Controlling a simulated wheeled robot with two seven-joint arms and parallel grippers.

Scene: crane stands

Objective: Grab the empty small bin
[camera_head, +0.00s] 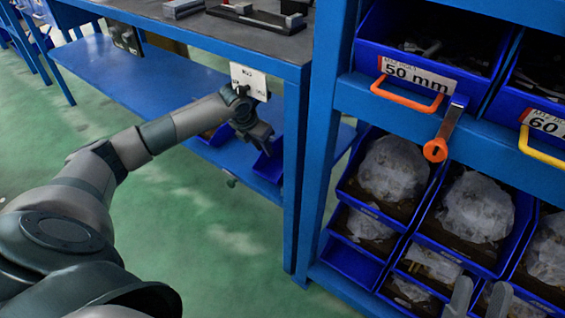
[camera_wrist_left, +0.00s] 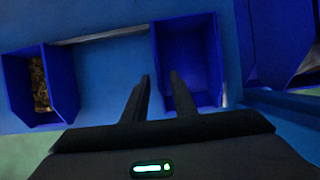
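A small blue bin (camera_wrist_left: 192,50), empty inside, sits on the blue lower shelf in the left wrist view. It also shows in the head view (camera_head: 268,162), partly hidden under my left gripper (camera_head: 262,138). In the left wrist view the fingers of this gripper (camera_wrist_left: 158,85) are apart. The right finger overlaps the bin's opening and the left one lies just outside its left wall; contact cannot be told. My right gripper (camera_head: 479,297) shows only as two separated grey fingertips at the bottom right of the head view, with nothing seen between them.
Another small blue bin (camera_wrist_left: 38,85) with brown contents stands to the left on the shelf. A blue rack (camera_head: 318,150) at right holds several bins with bagged parts and one empty-looking bin (camera_head: 352,262). The workbench top (camera_head: 270,38) lies above my left gripper.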

